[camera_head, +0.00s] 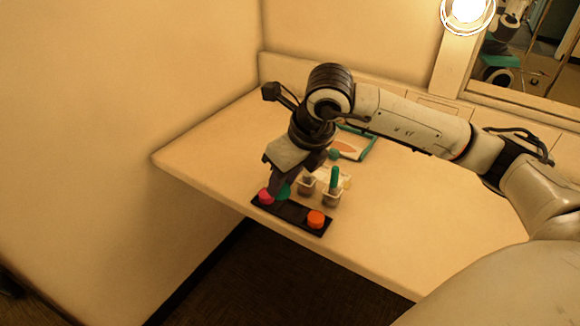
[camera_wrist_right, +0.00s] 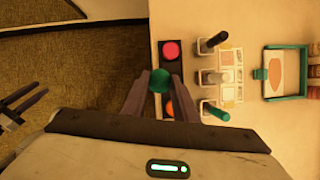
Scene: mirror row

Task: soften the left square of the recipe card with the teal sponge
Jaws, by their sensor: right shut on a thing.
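My right gripper (camera_wrist_right: 156,88) is shut on the teal sponge (camera_wrist_right: 159,80), a small round piece at its fingertips. In the head view the teal sponge (camera_head: 284,191) shows partly behind the fingers, over the black tray; I cannot tell whether it touches the tray. A pale card (camera_wrist_right: 231,70) with several small coloured patches lies behind the pots, partly hidden by them. It looks like the recipe card, but its squares are too small to read. A dark two-fingered gripper (camera_wrist_right: 20,103), apparently my left, hangs open and empty over the floor at the wrist view's left.
The black tray (camera_head: 292,213) near the front edge also holds a pink sponge (camera_head: 266,196) and an orange sponge (camera_head: 316,219). Several small pots (camera_head: 331,198) with handled tools stand behind it. A teal-framed board (camera_head: 368,147) lies farther back. The counter right of the pots is clear.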

